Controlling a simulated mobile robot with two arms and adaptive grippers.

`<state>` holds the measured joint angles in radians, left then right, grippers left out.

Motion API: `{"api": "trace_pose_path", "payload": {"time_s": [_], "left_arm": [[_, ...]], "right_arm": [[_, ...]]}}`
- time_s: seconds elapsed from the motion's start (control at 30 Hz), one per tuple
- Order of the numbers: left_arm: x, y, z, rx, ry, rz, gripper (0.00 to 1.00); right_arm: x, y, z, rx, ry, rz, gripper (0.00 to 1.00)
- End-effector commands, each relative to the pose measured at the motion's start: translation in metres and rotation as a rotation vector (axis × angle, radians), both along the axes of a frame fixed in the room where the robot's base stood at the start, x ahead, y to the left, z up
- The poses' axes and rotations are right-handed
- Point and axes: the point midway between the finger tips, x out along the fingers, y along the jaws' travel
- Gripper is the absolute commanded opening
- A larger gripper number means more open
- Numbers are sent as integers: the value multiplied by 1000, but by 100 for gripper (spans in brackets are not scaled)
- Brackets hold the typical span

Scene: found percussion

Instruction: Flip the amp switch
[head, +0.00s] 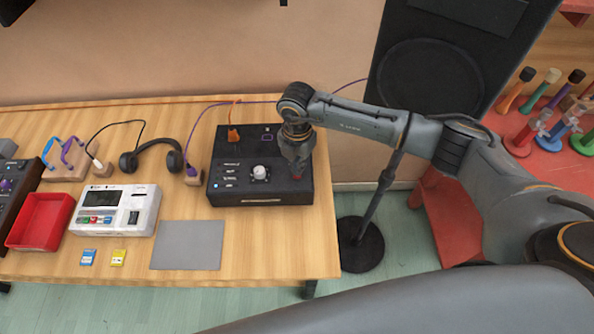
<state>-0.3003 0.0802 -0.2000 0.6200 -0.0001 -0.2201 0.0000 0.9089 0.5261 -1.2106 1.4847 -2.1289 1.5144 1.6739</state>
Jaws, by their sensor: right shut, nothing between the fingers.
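The amp appears to be the black box (236,176) on the right part of the wooden table. Its top has a white knob (260,173), a small blue light, white marks and an orange plug at the back. My right gripper (296,172) is shut and empty, pointing down over the right side of the box. It covers that part of the top, so any switch there is hidden. I cannot tell whether the fingertips touch the box. My left gripper is not in view.
Left of the box are headphones (152,153), a white device (116,210), a red tray (41,222) and a grey mat (187,245). A black speaker (430,75) and a round-based stand (360,245) are right of the table. Cables run along the back.

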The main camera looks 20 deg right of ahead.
Motion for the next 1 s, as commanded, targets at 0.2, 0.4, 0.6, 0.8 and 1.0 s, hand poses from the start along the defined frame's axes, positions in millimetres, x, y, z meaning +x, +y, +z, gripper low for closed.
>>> {"api": "trace_pose_path", "payload": {"time_s": [0.2,0.4,0.6,0.8,1.0], "left_arm": [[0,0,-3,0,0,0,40],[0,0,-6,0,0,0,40],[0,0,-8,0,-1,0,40],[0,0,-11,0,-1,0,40],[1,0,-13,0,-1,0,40]], "right_arm": [[0,0,-4,0,0,0,0],[0,0,-7,0,0,0,0],[0,0,-10,0,0,0,0],[0,0,-13,0,0,0,0],[0,0,-16,0,0,1,0]]}}
